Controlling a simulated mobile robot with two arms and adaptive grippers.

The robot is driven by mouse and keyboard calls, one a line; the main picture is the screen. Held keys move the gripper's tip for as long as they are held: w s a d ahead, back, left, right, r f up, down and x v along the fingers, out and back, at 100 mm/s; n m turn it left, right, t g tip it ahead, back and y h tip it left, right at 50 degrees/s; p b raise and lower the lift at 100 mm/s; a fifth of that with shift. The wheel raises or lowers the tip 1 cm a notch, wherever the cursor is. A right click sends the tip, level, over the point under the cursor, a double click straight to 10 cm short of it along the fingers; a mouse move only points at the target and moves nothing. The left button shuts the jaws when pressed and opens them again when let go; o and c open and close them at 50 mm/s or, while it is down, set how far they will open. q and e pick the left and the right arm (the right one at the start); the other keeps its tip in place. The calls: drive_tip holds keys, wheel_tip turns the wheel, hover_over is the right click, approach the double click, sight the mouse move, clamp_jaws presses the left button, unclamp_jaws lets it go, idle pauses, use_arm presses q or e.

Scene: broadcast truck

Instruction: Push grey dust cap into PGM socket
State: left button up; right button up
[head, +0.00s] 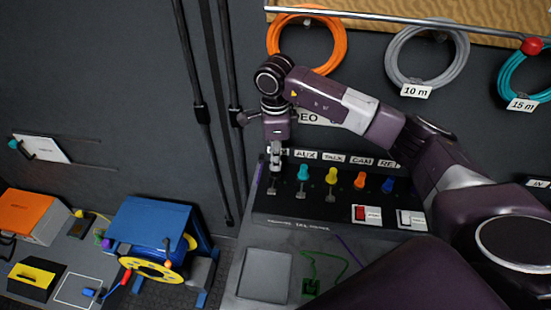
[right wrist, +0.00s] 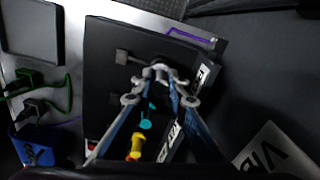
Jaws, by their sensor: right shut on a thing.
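My right gripper (head: 274,158) is over the left end of the sloped dark panel (head: 312,208), beneath a partly hidden label at the start of the socket row. Its fingers are shut on the grey dust cap. In the right wrist view the fingertips (right wrist: 160,78) close around a small light grey piece, the dust cap (right wrist: 159,67), largely covered by them. The PGM socket is hidden behind the gripper, so I cannot tell whether the cap touches it. My left gripper is not in view.
Teal (head: 303,172), yellow (head: 331,175), orange (head: 360,180) and blue (head: 388,185) caps stand in a row right of the gripper. Coiled cables (head: 335,50) hang above. A blue cable reel (head: 150,230) stands left. A grey pad (head: 264,274) lies in front.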

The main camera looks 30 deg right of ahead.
drive_tip(key=shift+f+b, duration=1)
drive_tip(key=shift+f, duration=0.2)
drive_tip(key=o, duration=0.9)
drive_tip(key=shift+r, duration=0.35)
wheel_tip(320, 180, up, 7)
drive_tip(key=shift+f, duration=0.1)
